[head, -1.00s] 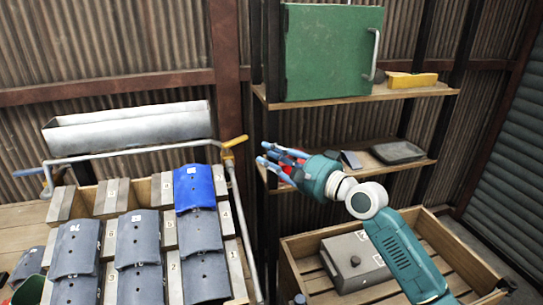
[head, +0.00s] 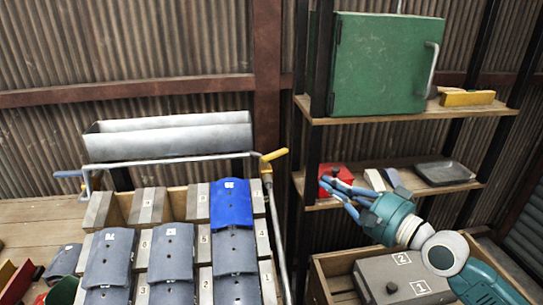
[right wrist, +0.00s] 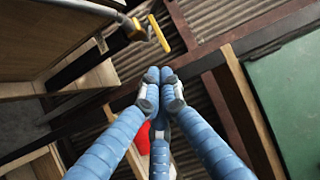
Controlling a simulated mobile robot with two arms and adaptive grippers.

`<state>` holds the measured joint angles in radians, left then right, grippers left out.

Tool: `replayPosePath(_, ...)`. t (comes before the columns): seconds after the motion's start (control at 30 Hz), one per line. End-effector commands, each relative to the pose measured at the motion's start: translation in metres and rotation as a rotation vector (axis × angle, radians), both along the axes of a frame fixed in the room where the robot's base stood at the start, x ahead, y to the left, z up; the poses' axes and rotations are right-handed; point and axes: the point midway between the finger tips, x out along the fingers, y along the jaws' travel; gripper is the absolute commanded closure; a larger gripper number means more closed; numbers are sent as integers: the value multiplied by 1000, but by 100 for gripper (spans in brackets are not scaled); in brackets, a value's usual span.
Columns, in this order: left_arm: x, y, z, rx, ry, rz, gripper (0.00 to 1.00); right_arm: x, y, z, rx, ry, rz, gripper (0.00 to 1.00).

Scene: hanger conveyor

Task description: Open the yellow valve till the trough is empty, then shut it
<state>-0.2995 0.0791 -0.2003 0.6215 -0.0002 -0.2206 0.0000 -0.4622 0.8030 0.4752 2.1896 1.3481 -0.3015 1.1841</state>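The yellow valve (head: 274,155) is a lever on top of the right-hand end of a grey pipe. It shows as a yellow bar in the right wrist view (right wrist: 160,33), beyond my fingertips. The trough (head: 170,148) is a long pale metal channel behind the pipe, against the corrugated wall; its inside bottom is hidden. My right gripper (head: 325,182) is right of the valve, in front of the shelf unit, pointing left, apart from it. In the right wrist view its blue fingers (right wrist: 160,84) converge, tips together, with nothing between them. My left gripper is not in view.
A blue handle (head: 68,174) sits at the pipe's left end. Below are several tiles, one bright blue (head: 231,203), on a numbered rack. A red box (head: 335,172) and dark tray (head: 444,172) are on the lower shelf. A green cabinet (head: 385,65) stands above. A crate holds a grey box (head: 390,278).

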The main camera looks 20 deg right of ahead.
Motion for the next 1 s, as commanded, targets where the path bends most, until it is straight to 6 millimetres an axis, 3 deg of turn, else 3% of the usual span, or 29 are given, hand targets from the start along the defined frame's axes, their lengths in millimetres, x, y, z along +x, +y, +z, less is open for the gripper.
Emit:
replayPosePath(0.13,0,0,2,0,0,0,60,-4,0,3,-4,1,1,100)
replayPosePath(0.27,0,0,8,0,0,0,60,6,3,5,-2,-2,0,100)
replayPosePath(1.0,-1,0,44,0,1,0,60,118,36,3,-2,1,0,100)
